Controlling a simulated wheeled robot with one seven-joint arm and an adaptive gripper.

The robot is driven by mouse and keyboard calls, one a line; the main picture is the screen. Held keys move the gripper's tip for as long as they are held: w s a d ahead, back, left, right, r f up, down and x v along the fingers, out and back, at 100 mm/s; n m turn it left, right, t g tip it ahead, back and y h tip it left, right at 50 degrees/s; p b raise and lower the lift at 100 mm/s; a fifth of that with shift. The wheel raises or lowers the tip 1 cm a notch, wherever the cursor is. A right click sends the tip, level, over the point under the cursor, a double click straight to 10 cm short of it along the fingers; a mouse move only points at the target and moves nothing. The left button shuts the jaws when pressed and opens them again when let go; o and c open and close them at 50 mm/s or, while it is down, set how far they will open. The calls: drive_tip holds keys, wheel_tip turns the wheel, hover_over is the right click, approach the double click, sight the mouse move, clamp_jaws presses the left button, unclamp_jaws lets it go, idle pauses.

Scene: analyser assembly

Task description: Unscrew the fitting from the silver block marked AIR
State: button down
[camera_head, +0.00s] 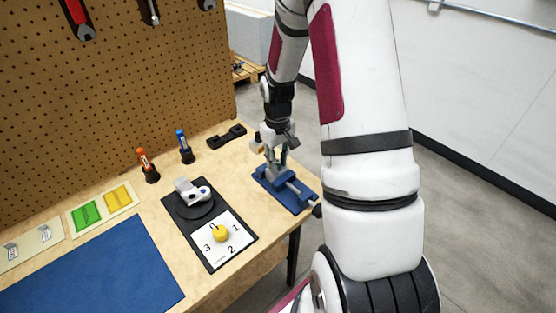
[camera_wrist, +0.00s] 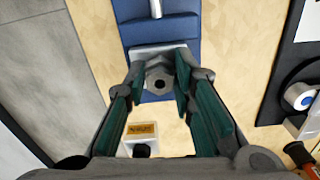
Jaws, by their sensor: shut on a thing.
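My gripper (camera_head: 274,163) points down over the blue vise (camera_head: 301,205) at the right end of the bench. In the wrist view its two green-padded fingers (camera_wrist: 160,84) are closed around a grey fitting (camera_wrist: 158,80) with a round hole in its middle. The fitting sits by the light grey jaw of the blue vise (camera_wrist: 160,30). A pale block with an orange label (camera_wrist: 143,129) shows between the fingers, nearer the wrist. Its label is too small to read. The block under the fitting is mostly hidden, and I cannot read an AIR mark.
A black fixture with a numbered dial and yellow knob (camera_head: 220,233) stands left of the vise. Orange (camera_head: 147,165) and blue (camera_head: 185,147) handled tools stand behind it. A black holder (camera_head: 227,136) lies near the pegboard (camera_head: 130,90). A blue mat (camera_head: 100,270) is clear.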

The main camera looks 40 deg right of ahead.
drive_tip(key=shift+s+r+n+p, duration=0.15)
drive_tip(key=shift+n+p, duration=0.45)
drive_tip(key=shift+n, duration=1.2)
drive_tip(key=shift+d+p, duration=0.1)
drive_tip(key=shift+p, duration=0.2)
drive_tip(key=n+p, duration=0.1)
drive_tip(key=n, duration=0.2)
drive_tip(key=shift+p, duration=0.35)
drive_tip(key=shift+w+n, duration=0.2)
drive_tip(key=shift+n, duration=0.4)
drive_tip(key=n+p, duration=0.1)
drive_tip(key=n, duration=0.1)
drive_tip(key=shift+s+d+n+p, duration=0.1)
drive_tip(key=shift+n+p, duration=0.3)
drive_tip(key=shift+n, duration=0.6)
